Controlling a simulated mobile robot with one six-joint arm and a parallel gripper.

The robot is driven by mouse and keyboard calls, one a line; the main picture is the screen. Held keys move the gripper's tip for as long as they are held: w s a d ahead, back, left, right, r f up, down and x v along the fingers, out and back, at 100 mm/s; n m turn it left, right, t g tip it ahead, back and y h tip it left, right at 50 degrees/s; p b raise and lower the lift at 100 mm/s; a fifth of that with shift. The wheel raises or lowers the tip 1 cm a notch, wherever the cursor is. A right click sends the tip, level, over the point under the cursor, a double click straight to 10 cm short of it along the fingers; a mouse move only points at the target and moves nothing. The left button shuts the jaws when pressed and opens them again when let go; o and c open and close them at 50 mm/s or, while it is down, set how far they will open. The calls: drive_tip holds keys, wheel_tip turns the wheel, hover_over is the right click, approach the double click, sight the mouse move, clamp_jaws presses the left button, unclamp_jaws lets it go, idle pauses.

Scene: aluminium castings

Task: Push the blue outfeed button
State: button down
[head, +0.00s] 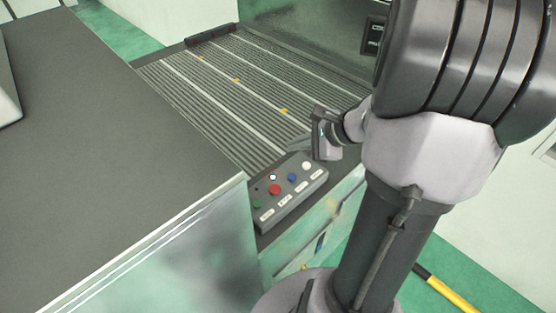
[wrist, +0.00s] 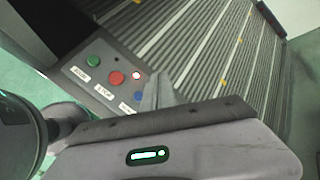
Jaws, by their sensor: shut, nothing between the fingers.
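The blue button (head: 291,177) sits on a dark control panel (head: 318,183), between a red button (head: 274,189) and a white button (head: 306,166). In the wrist view the blue button (wrist: 138,96) shows just left of the fingers, close to the housing's edge. My gripper (head: 297,143) is shut and empty, over the conveyor side of the panel, above and behind the blue button in the head view. In the wrist view my gripper (wrist: 162,78) points past the panel toward the conveyor. The fingers look apart from the button. The white button is hidden in the wrist view.
A green button (head: 257,204) and a small lit white lamp (head: 272,177) share the panel, with label plates along its front. A ribbed conveyor (head: 225,85) lies behind. A large grey-topped cabinet (head: 110,160) stands close on the left.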

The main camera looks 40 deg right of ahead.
drive_tip(key=b, duration=0.6)
hover_over(295, 178)
wheel_tip(295, 178, down, 8)
drive_tip(key=shift+f, duration=0.1)
drive_tip(key=shift+f+b, duration=0.35)
drive_tip(key=shift+b, duration=0.25)
idle(1.3)
drive_tip(key=shift+f+b, duration=0.4)
drive_tip(key=shift+b, duration=0.15)
drive_tip(key=shift+f+b, duration=0.45)
drive_tip(key=shift+b, duration=0.05)
idle(0.4)
idle(0.3)
drive_tip(key=shift+r+p, duration=0.6)
drive_tip(key=shift+r, duration=0.3)
